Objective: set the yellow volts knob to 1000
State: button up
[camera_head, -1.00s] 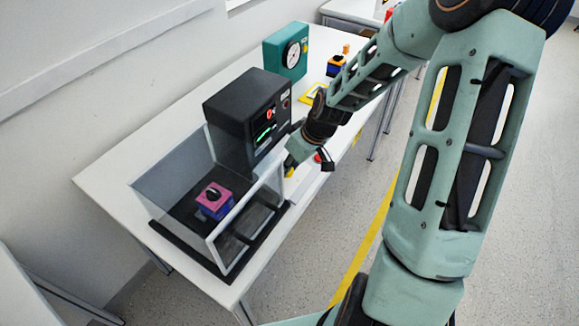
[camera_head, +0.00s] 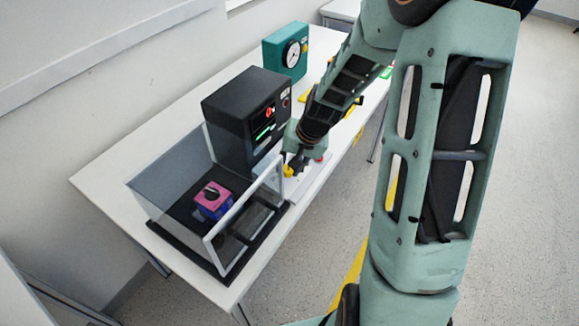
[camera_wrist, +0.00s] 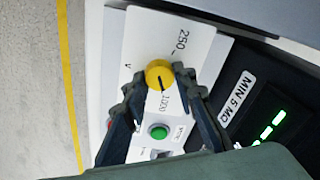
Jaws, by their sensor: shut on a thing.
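The yellow volts knob (camera_wrist: 159,73) sits on a white panel (camera_wrist: 196,42) in the wrist view. Its black pointer line points down the picture, towards the printed 1000. The label 250 is printed further up. My gripper (camera_wrist: 158,78) is shut on the knob, one finger on each side. In the head view, my gripper (camera_head: 294,167) is low at the front of the black tester, and a bit of the yellow knob (camera_head: 288,171) shows beside it.
A green button (camera_wrist: 158,132) is just below the knob in the wrist view, between the fingers. The black tester (camera_head: 240,108) with a lit display stands behind. A clear-walled enclosure (camera_head: 160,170) holds a pink-and-blue block (camera_head: 212,200). A teal dial unit (camera_head: 285,50) is at the back.

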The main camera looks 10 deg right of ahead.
jog(key=shift+m, duration=1)
jog(key=o, duration=1.1)
jog(key=shift+o, duration=0.2)
jog(key=v, duration=1.2)
jog(key=shift+w, duration=0.1)
